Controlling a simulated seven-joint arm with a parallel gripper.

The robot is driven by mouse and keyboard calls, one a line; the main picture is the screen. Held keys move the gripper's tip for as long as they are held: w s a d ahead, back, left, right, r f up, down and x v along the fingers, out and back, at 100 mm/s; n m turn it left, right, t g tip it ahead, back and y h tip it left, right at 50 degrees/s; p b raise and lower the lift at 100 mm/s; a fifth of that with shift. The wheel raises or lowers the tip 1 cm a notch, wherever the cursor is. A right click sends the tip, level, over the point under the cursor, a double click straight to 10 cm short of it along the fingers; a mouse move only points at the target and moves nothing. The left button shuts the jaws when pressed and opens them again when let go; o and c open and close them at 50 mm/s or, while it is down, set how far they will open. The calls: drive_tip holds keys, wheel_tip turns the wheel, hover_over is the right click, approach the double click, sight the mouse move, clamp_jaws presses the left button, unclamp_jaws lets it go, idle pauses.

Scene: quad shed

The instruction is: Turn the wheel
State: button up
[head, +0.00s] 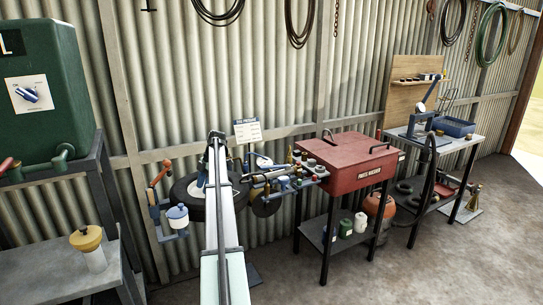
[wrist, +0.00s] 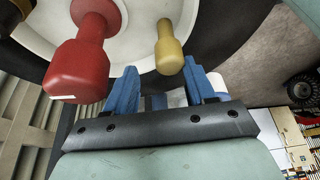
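The wheel (head: 181,192) is a black tyre with a pale rim by the corrugated wall, partly hidden by my arm in the head view. In the wrist view a pale disc (wrist: 135,30) with a dark ring around it fills the top. A red knob (wrist: 78,70) and a smaller yellow knob (wrist: 168,48) stand out from the disc. My gripper (wrist: 165,80) has its two blue fingers apart. The yellow knob's end is near the gap between the fingertips; I cannot tell whether they touch it. The red knob is left of the fingers. My gripper is hard to make out in the head view.
A red parts washer (head: 345,165) stands right of the wheel, with small items on a shelf at its left. A green tank (head: 45,80) and metal stand are at the left. A workbench (head: 440,143) stands farther right. Concrete floor is open at the front right.

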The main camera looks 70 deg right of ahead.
drive_tip(key=w+m, duration=0.1)
drive_tip(key=w+m+t+h, duration=0.1)
drive_tip(key=m, duration=0.1)
drive_tip(key=shift+a, duration=0.15)
drive_tip(key=m, duration=0.1)
drive_tip(key=w+m, duration=0.1)
drive_tip(key=shift+w+m+h, duration=0.25)
drive_tip(key=shift+m+h, duration=0.15)
drive_tip(key=s+v, duration=0.1)
drive_tip(key=v, duration=1.3)
drive_tip(key=s+d+m+h, duration=0.3)
drive_tip(key=d+m+h, duration=0.65)
drive_tip(key=d, duration=0.45)
drive_tip(key=s+d+f+g+h, duration=0.1)
drive_tip(key=s+d+f, duration=0.1)
drive_tip(key=s, duration=0.7)
drive_tip(key=s+d+f+g, duration=0.2)
drive_tip(key=s+d+f, duration=0.1)
drive_tip(key=s, duration=0.6)
drive_tip(key=shift+d+f+m+h, duration=0.25)
drive_tip(key=shift+d+m+h, duration=0.15)
drive_tip(key=shift+d, duration=0.3)
drive_tip(key=shift+s, duration=0.15)
